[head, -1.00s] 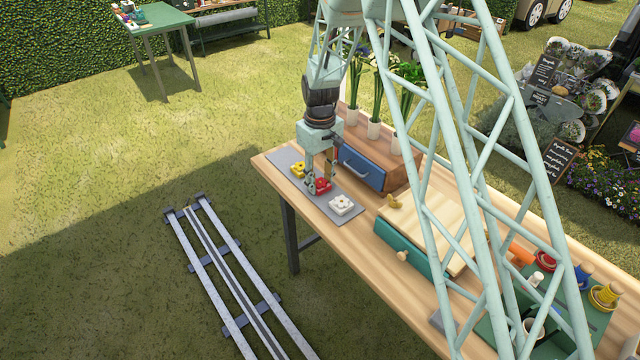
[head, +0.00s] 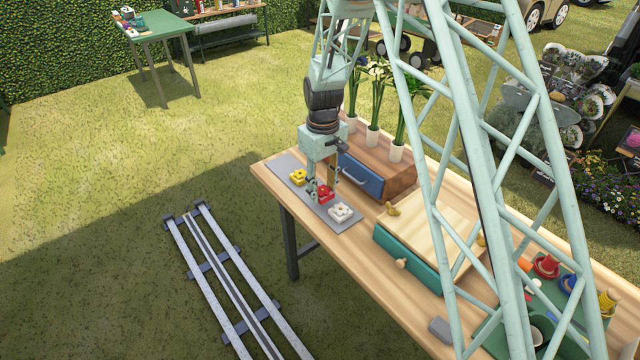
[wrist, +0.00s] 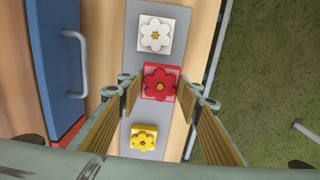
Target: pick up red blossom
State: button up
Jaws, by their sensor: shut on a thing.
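In the wrist view the red blossom (wrist: 160,84) is between the fingers of my gripper (wrist: 160,92). My gripper (head: 325,190) points down and is shut on it. I cannot tell whether its base touches the strip. A yellow blossom (head: 298,177) and a white blossom (head: 341,211) are on either side, apart from it. They also show in the wrist view, yellow (wrist: 143,140) and white (wrist: 155,36).
A wooden box with a blue drawer (head: 361,177) stands close behind the strip, its handle facing it. White pots of tall flowers (head: 372,136) stand on the box. A teal drawer unit (head: 408,257) is to the right. The grass in front is open, with rails (head: 225,275) on it.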

jog(key=s+d, duration=0.1)
jog(key=s, duration=0.2)
jog(key=s+d, duration=0.1)
jog(key=s, duration=0.3)
jog(key=s+d+r, duration=0.1)
jog(key=s, duration=0.3)
jog(key=shift+s+d+p, duration=0.15)
jog(key=shift+p, duration=0.2)
